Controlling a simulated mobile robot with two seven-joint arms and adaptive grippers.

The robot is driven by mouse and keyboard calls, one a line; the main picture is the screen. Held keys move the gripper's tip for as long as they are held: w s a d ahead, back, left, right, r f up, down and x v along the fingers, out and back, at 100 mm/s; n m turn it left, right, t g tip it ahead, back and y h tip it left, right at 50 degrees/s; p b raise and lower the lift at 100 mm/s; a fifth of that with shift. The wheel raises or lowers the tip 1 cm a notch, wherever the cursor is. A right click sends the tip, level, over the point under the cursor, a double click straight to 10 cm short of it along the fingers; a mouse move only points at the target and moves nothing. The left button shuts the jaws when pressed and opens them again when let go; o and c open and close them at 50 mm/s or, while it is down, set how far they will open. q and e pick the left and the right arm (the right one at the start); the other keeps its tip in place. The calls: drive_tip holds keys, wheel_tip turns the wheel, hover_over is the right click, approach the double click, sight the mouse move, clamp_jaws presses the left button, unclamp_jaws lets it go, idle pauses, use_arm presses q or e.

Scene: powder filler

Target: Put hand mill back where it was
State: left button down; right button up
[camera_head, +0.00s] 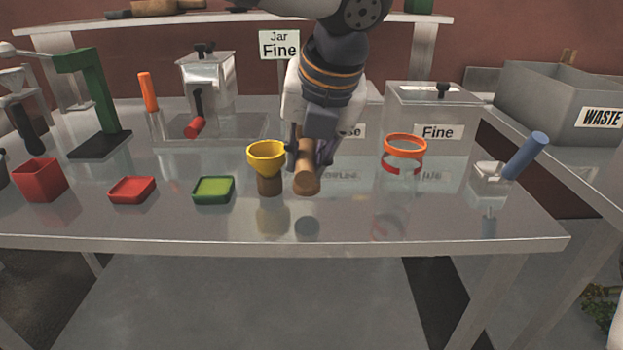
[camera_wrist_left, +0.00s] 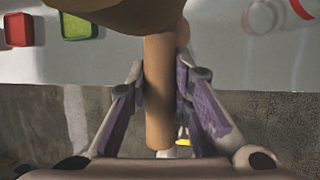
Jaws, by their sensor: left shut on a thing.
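My left gripper (camera_head: 309,158) is shut on the hand mill (camera_head: 307,181), a brown wooden piece with a round end facing the head camera. In the left wrist view its wooden handle (camera_wrist_left: 158,95) lies between the two fingers (camera_wrist_left: 165,85). A wider wooden body (camera_wrist_left: 130,12) fills the top of that view. A yellow funnel (camera_head: 267,152) on a brown base shows just left of the held piece; I cannot tell whether they are joined. The held piece appears to be above the table. My right gripper is not in view.
On the metal table (camera_head: 350,222) are a red tray (camera_head: 132,190), a green tray (camera_head: 213,190), a red box (camera_head: 40,180) and orange rings (camera_head: 405,145). A blue-handled tool (camera_head: 527,154) is at right. A grey waste bin (camera_head: 545,105) stands behind. The front edge is clear.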

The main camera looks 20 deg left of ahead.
use_arm(q)
drive_tip(key=shift+w+d+f, duration=0.15)
drive_tip(key=shift+w+f, duration=0.05)
drive_tip(key=shift+f, duration=0.8)
drive_tip(key=shift+w+d+f, duration=0.1)
drive_tip(key=shift+w+f, duration=0.05)
drive_tip(key=shift+f, duration=0.85)
drive_tip(key=shift+f, duration=0.1)
drive_tip(key=c, duration=1.4)
unclamp_jaws()
drive_tip(key=shift+f, duration=0.1)
drive_tip(key=shift+c, duration=0.2)
drive_tip(key=shift+r, duration=0.35)
drive_tip(key=v, duration=1.1)
drive_tip(key=shift+s+r, duration=0.2)
drive_tip(key=shift+r, duration=0.15)
drive_tip(key=shift+d, duration=0.1)
